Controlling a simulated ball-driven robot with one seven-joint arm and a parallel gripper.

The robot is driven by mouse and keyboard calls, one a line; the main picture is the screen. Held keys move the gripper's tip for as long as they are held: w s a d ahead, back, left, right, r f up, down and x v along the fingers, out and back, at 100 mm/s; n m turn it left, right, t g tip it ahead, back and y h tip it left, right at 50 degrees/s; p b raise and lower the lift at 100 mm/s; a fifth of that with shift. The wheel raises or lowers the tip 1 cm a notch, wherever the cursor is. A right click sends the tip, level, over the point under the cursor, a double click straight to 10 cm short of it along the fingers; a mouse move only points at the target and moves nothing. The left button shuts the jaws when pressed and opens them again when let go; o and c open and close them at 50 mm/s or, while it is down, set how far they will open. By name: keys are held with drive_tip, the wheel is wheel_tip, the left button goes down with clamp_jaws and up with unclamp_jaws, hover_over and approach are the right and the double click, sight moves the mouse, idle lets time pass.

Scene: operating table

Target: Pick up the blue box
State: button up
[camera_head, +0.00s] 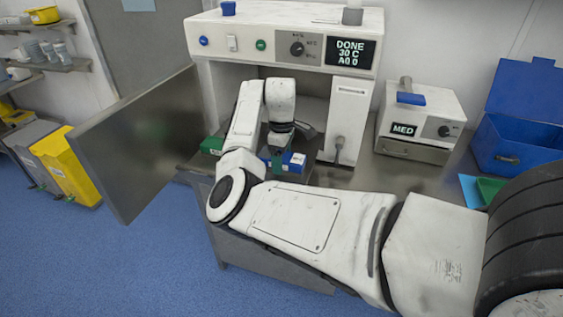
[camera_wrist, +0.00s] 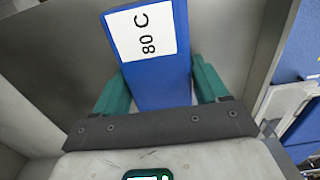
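The blue box (camera_wrist: 155,75) with a white "80 C" label fills the middle of the wrist view. In the head view the blue box (camera_head: 293,159) is in the chamber opening of the white machine, partly hidden by my gripper (camera_head: 282,150). My gripper's teal fingers (camera_wrist: 160,88) lie on either side of the box, very close to its sides. I cannot tell whether they press on it or leave a small gap. The lower end of the box is hidden behind the dark gripper bar.
The machine's panel (camera_head: 352,52) reads DONE. Its open door (camera_head: 140,140) stands at the left. A green box (camera_head: 212,145) is left of the blue box. A MED device (camera_head: 420,118) and an open blue chest (camera_head: 515,140) stand at the right. Chamber walls are close around my gripper.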

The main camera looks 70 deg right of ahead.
drive_tip(key=c, duration=0.8)
drive_tip(key=shift+r, duration=0.1)
